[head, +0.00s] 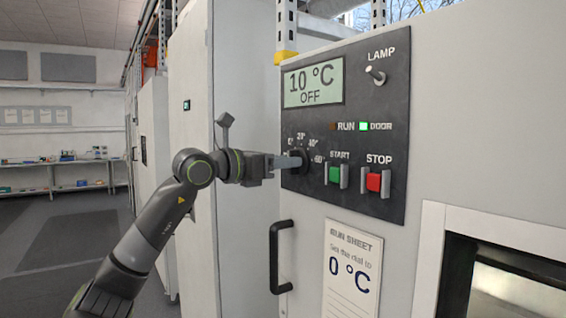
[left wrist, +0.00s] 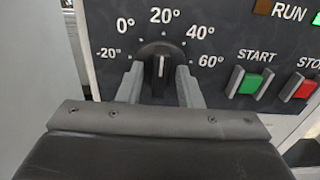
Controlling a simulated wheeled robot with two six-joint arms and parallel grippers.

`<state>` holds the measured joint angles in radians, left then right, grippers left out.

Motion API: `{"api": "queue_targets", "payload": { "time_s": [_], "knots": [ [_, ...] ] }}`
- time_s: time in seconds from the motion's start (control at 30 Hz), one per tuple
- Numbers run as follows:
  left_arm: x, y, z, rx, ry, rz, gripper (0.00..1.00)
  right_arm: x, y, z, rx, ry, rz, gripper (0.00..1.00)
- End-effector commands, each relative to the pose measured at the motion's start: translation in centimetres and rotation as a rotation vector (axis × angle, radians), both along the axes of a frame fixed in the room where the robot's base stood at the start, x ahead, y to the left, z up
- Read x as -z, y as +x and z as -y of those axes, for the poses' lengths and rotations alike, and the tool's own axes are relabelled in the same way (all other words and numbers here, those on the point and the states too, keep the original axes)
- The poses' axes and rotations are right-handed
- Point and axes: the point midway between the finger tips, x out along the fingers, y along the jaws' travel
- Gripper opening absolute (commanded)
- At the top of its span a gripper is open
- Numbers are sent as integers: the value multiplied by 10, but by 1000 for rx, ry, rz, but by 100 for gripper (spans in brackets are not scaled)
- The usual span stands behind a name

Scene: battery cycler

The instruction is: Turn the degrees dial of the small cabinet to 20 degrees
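The degrees dial (left wrist: 159,65) is a dark round knob with a white pointer line, on the dark control panel (head: 391,216). In the left wrist view its pointer is nearly upright, near the 20° mark. Printed marks run from -20° to 60°. My left gripper (left wrist: 160,72) has one grey finger at each side of the knob, with the tips at its edges. I cannot tell whether they press on it. In the head view my left gripper (head: 293,160) reaches the panel and partly hides the dial. The display (head: 314,83) reads 10 °C, OFF. My right gripper is not in view.
Right of the dial are a green START button (head: 336,175), a red STOP button (head: 375,182) and a LAMP switch (head: 376,75). The DOOR light (head: 364,126) glows green. Below are a black handle (head: 276,257) and a run sheet (head: 352,270) reading 0 °C.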

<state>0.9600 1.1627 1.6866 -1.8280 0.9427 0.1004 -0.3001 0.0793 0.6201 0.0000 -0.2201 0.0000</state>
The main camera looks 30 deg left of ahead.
Motion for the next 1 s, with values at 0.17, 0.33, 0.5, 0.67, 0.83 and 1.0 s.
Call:
{"api": "queue_targets", "payload": {
  "time_s": [0.17, 0.33, 0.5, 0.67, 0.83, 1.0],
  "knots": [
    [0, 0, 0, 0, 0, 0, 36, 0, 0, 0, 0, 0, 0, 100],
    [0, -1, -1, -1, 0, 0, 36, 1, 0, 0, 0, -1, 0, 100],
    [3, -12, -6, -3, 3, 1, 36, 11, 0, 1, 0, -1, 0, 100],
    [5, -31, -14, -5, 4, 1, 36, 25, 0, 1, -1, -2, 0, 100],
    [5, -53, -23, -5, 4, 0, 36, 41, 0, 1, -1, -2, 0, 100],
    [5, -74, -32, -5, 4, 0, 36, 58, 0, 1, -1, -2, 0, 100]
  ]
}}
